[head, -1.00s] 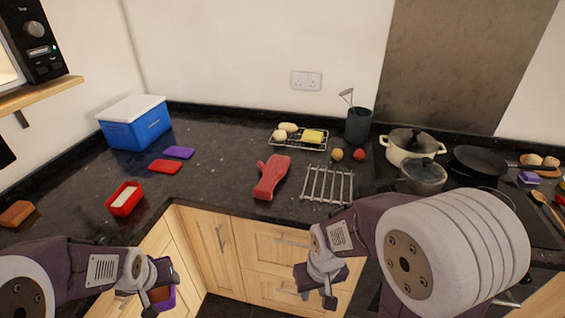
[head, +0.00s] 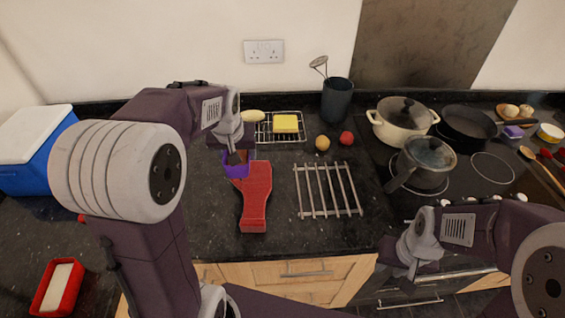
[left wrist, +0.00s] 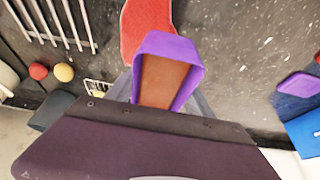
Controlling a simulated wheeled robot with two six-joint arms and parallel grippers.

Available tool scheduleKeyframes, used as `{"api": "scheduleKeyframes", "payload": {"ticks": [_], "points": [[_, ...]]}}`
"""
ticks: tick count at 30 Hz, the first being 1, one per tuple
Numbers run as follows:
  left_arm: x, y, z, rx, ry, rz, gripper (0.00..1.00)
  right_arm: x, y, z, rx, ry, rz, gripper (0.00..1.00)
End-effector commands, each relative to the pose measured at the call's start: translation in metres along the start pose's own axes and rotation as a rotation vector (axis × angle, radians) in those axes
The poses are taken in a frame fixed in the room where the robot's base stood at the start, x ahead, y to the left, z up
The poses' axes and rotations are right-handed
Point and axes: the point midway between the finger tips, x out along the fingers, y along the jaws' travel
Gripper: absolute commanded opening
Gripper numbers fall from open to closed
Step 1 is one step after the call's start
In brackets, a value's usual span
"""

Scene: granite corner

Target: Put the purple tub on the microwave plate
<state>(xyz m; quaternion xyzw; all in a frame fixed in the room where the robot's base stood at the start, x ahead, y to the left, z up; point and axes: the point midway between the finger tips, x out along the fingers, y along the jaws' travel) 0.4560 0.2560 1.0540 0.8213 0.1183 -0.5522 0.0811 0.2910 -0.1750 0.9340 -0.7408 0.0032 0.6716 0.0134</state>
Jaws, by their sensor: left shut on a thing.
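The purple tub (head: 235,168) with a brown filling is held by my left gripper (head: 238,150) over the counter, just beside the red oven mitt. The tub (left wrist: 170,43) shows large in the left wrist view, its open top facing that camera. My left gripper is shut on it; its fingers are mostly hidden. My right gripper (head: 402,264) is low at the counter's front edge, dark and small, and its fingers cannot be made out. The microwave and its plate are not in view now.
The red mitt (head: 256,200) lies below the tub. A metal rack (head: 327,190), a wire tray with food (head: 285,124), small balls, a utensil pot (head: 336,100) and pans (head: 403,122) stand right. A blue box (head: 35,150) and red tub (head: 58,287) are left.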

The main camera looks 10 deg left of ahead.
Motion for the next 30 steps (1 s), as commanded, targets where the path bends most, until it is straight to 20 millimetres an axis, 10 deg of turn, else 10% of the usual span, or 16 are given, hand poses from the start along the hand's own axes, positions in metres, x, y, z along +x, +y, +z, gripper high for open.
{"api": "scheduleKeyframes", "payload": {"ticks": [10,21,30], "points": [[0.0,-0.012,-0.002,-0.02,0.001,-0.008,0.06,-0.001,0.0,0.0,0.0,0.0,0.0,0.32],[0.055,-0.104,0.013,-0.027,0.0,-0.01,0.06,0.004,0.0,0.001,0.0,0.0,0.0,0.32],[0.069,-0.124,0.016,-0.018,0.002,-0.007,0.06,0.006,0.0,0.001,0.0,0.0,0.0,0.32]]}}
